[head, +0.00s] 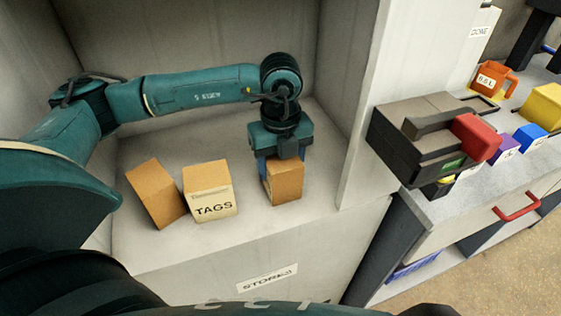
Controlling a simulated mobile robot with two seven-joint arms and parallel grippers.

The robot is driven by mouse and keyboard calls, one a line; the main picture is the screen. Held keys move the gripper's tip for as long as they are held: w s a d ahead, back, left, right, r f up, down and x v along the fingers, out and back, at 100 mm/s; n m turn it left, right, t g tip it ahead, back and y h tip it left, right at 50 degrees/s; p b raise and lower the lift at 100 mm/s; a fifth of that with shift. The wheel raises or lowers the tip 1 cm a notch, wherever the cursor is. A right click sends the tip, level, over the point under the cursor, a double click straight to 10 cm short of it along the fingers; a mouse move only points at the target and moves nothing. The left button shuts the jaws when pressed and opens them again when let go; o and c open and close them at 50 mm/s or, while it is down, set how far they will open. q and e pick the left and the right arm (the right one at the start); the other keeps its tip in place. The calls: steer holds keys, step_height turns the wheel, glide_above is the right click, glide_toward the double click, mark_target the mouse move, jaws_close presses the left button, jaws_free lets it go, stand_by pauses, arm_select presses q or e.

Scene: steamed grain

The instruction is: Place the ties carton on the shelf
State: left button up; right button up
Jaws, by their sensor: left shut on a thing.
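My left gripper (281,157) points down inside the white shelf bay and is shut on a small brown carton (285,184). No lettering shows on this carton, so I cannot read whether it is the ties carton. It is upright, at or just above the shelf floor (250,225); I cannot tell if it touches. To its left stands a carton labelled TAGS (211,201). A plain brown carton (154,193) stands turned at an angle further left. My right gripper is out of view.
A label reading STORE (267,278) is on the shelf front. A white side wall (362,120) bounds the bay on the right. Beyond it are a dark machine with a red part (425,138), an orange mug (490,79), coloured blocks and a drawer with a red handle (516,207).

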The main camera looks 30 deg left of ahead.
arm_select(q)
steer(key=shift+f, duration=0.2)
steer(key=o, duration=1.2)
steer(key=shift+r, duration=0.1)
step_height(320, 180, up, 12)
steer(key=shift+r, duration=0.15)
steer(key=shift+d, duration=0.1)
